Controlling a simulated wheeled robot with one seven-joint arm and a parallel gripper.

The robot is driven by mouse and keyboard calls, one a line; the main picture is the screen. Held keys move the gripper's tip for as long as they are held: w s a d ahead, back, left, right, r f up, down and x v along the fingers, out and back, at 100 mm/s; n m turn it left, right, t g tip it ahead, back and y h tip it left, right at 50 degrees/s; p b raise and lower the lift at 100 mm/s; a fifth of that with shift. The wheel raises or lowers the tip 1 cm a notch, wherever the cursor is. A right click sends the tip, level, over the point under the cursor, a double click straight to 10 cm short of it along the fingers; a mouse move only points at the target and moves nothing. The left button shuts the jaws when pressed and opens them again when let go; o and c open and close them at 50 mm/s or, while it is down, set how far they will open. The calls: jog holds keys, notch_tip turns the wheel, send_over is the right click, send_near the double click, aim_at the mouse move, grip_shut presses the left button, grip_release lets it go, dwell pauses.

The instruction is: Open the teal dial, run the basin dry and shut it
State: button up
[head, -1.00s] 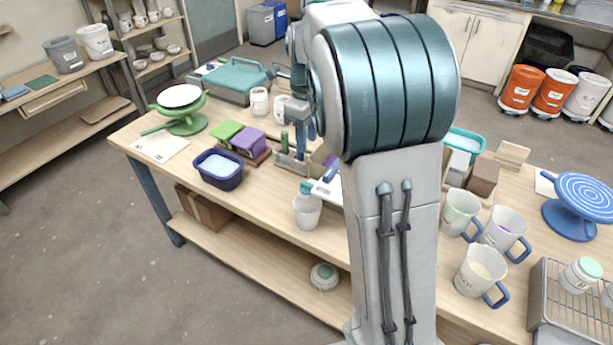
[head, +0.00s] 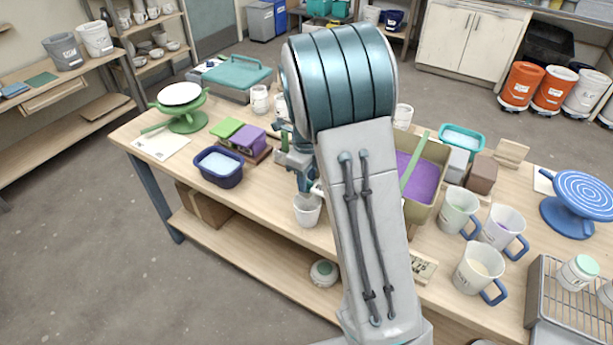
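A tan basin (head: 437,152) holds purple glaze (head: 421,178), with a green stick leaning in it. It stands right of my arm, which hides its left part. A white cup (head: 307,211) stands near the table's front edge, left of my arm. My gripper (head: 306,186) is low, just above and behind the cup's rim. The teal dial is not visible now; my gripper covers the spot above the cup where a teal part showed before. The fingertips are too small and covered to tell whether they are open, or touching anything.
A navy tub (head: 219,168) of pale liquid and purple and green blocks stand left of my gripper. Mugs (head: 474,270), a blue-striped turntable (head: 583,196) and a wire rack (head: 560,310) crowd the right. The table's front-left strip is clear.

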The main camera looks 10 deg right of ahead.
grip_shut()
jog(key=shift+n, duration=0.4)
jog(key=n, duration=0.3)
jog(key=shift+b, duration=0.3)
jog(key=n, duration=0.3)
jog(key=shift+n+b, duration=0.3)
jog(key=shift+b, duration=0.05)
jog(key=n+b, duration=0.1)
jog(key=n, duration=0.3)
jog(key=shift+n+b, duration=0.3)
jog(key=shift+n, duration=1.5)
jog(key=shift+r, duration=0.1)
